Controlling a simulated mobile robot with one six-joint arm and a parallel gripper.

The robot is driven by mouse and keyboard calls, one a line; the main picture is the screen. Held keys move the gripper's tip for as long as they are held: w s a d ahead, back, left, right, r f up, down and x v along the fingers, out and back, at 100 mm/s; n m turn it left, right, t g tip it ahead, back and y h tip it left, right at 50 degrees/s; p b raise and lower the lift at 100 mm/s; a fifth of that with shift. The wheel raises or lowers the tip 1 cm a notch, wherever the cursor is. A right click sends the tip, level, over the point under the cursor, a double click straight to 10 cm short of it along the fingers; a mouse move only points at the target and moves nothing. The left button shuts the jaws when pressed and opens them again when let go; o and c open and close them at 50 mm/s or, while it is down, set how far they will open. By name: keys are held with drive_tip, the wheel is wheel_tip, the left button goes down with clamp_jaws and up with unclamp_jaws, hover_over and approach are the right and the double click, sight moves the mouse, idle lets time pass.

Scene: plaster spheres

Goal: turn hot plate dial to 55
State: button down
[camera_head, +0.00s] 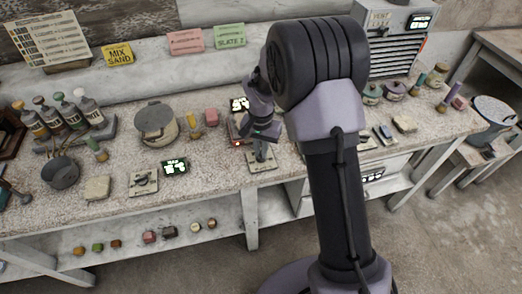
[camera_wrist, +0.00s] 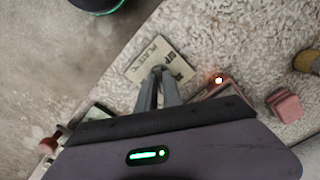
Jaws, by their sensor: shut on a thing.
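My gripper (camera_head: 261,152) points down at a small pale dial plate (camera_head: 262,166) at the bench's front edge. In the wrist view, the fingers (camera_wrist: 160,73) are closed together over the middle of this plate (camera_wrist: 145,66), which bears dark lettering only partly legible. They are shut on the dial, which the fingers hide, so its pointer angle cannot be read. Behind the plate is a reddish unit with a glowing light (camera_wrist: 219,79), probably the hot plate. A lit display (camera_head: 238,104) stands behind it, partly covered by my arm; its digits are too blurred to read.
A second plate with a dark knob (camera_head: 143,181) and a lit display (camera_head: 175,166) lie to the left. A lidded pot (camera_head: 156,121), a pink block (camera_head: 211,116) and a dark pan (camera_head: 60,171) stand on the bench.

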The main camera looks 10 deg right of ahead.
idle(0.4)
drive_tip(key=c, duration=1.5)
unclamp_jaws()
wheel_tip(320, 180, up, 17)
drive_tip(key=p, duration=0.6)
drive_tip(key=shift+r, duration=0.2)
